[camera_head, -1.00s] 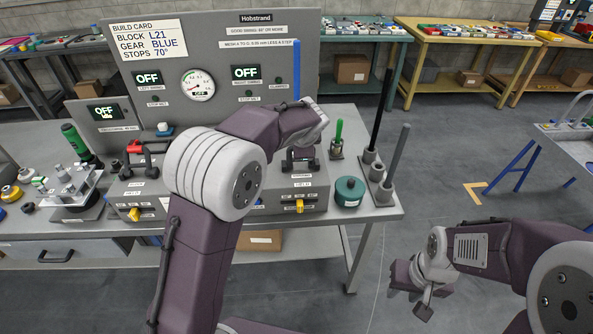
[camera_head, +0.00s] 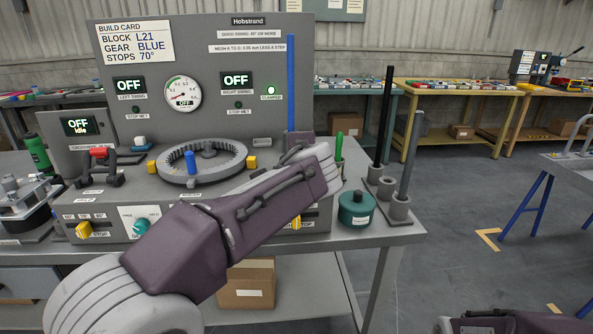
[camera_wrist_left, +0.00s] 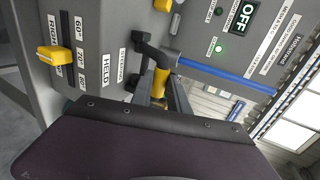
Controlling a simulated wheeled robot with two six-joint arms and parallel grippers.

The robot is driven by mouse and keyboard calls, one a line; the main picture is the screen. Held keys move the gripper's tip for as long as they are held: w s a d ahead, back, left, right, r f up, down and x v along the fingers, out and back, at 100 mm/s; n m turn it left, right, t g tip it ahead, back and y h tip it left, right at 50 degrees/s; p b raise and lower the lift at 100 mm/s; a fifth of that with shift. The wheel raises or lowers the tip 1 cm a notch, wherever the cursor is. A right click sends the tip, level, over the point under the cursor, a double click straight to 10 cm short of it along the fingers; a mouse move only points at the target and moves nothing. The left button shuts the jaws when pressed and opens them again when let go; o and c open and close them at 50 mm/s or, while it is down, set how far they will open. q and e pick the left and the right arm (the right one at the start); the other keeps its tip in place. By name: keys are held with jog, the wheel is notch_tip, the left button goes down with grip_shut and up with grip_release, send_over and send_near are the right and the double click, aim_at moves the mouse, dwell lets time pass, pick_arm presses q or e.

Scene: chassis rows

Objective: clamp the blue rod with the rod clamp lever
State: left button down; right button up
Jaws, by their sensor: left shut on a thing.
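The blue rod (camera_head: 291,80) stands upright at the right of the grey machine in the head view. It also shows in the left wrist view (camera_wrist_left: 225,75), with one end in a grey holder. The rod clamp lever (camera_wrist_left: 146,52) is dark, with a yellow grip (camera_wrist_left: 160,84), close beside a HELD label. My left gripper (camera_wrist_left: 163,96) is shut on that yellow grip. In the head view my left arm hides the lever and the gripper. The green CLAMPED lamp (camera_head: 271,90) is lit. My right gripper is out of view.
A ring gear (camera_head: 179,177) with a blue peg (camera_head: 190,161) inside sits on the machine. A green round pot (camera_head: 356,210) and a stand with a black rod (camera_head: 385,120) and a grey rod (camera_head: 410,155) are near the table's right edge. Floor right of the table is clear.

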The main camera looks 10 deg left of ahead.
pick_arm(q)
jog(key=shift+f, duration=0.2)
jog(key=c, duration=1.3)
grip_release()
jog(key=shift+w, duration=0.15)
jog(key=v, duration=0.9)
jog(key=shift+p, duration=0.4)
